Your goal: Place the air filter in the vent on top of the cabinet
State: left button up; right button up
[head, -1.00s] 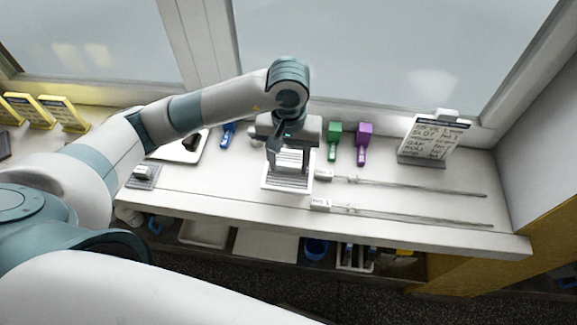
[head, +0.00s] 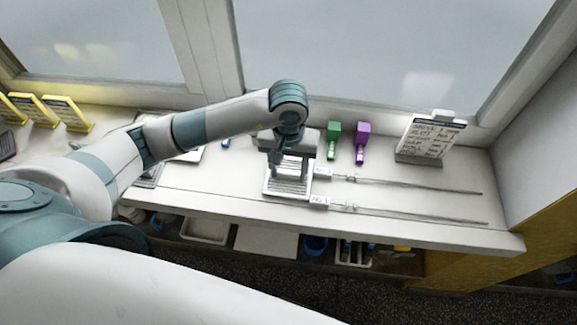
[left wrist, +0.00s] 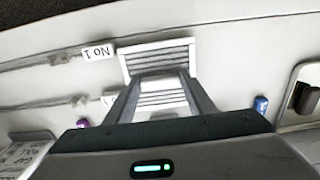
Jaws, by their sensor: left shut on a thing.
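The vent (head: 270,190) is a white slatted frame on the white cabinet top, and it also shows in the left wrist view (left wrist: 157,48). My left gripper (head: 288,166) is directly over the vent, pointing down. It is shut on the pale air filter (left wrist: 160,100), which shows between the two fingers in the left wrist view. The filter overlaps the near part of the vent there. The gripper hides much of the filter in the head view, and I cannot tell whether it touches the vent. My right gripper is out of view.
Two thin rods with white tags (head: 319,202) lie right of the vent. A green block (head: 333,137) and a purple block (head: 362,139) stand behind, and a note stand (head: 430,140) is at the right. A window ledge bounds the back.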

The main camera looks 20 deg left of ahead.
aim_at(289, 172)
pick_arm(q)
jog(key=shift+f+b, duration=0.2)
jog(key=shift+b, duration=0.1)
jog(key=o, duration=1.1)
jog(key=shift+r, duration=0.15)
jog(key=shift+r+p, duration=0.1)
jog(key=shift+p, duration=0.25)
jog(key=shift+r+b, duration=0.45)
jog(key=shift+r, duration=0.1)
notch_tip(289, 172, up, 11)
jog(key=b, duration=0.3)
